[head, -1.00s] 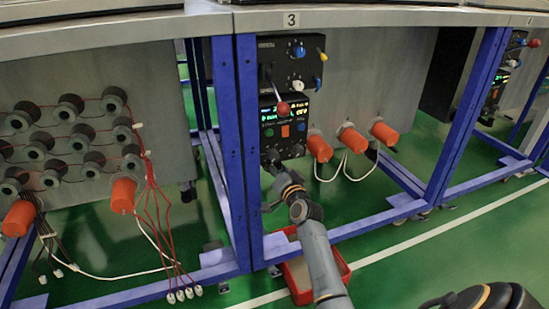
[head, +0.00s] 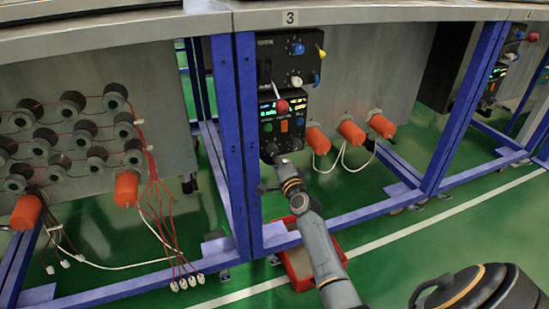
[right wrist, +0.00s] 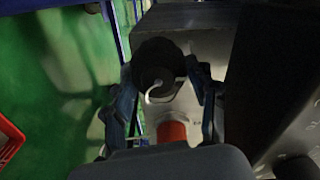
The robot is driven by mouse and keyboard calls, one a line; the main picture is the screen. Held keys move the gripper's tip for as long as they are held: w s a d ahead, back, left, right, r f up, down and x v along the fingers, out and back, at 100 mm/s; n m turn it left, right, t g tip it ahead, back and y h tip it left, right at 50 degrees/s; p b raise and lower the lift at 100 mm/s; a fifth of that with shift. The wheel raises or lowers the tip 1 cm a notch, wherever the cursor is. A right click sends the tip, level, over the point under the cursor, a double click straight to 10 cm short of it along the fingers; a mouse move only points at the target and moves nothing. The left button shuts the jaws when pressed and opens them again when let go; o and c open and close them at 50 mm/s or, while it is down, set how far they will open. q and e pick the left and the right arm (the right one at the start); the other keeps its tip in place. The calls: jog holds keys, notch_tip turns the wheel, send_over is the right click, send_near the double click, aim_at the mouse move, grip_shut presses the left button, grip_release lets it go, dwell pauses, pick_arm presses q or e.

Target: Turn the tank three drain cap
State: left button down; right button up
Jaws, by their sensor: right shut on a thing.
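The tank three station has a black control box (head: 287,115) under the "3" sign (head: 290,18). My right gripper (head: 272,182) is just below this box in the head view, small and partly lost against the dark background. In the right wrist view its two fingers (right wrist: 165,88) stand on either side of a dark round cap (right wrist: 155,60), with a pale curved piece (right wrist: 158,92) in front of it. The fingers are shut on this cap. The cap's turn angle cannot be told. My left gripper is not in view.
Several orange cylinders (head: 351,131) with white cables stick out right of the control box. A blue frame post (head: 246,140) stands left of it. A red bin (head: 297,268) sits on the green floor below my arm. Wired spools (head: 72,102) fill the left panel.

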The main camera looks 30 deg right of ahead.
dwell(0.4)
jog(key=o, duration=1.1)
jog(key=shift+o, duration=0.2)
jog(key=shift+s, duration=0.1)
jog(key=v, duration=1.2)
jog(key=shift+d, duration=0.1)
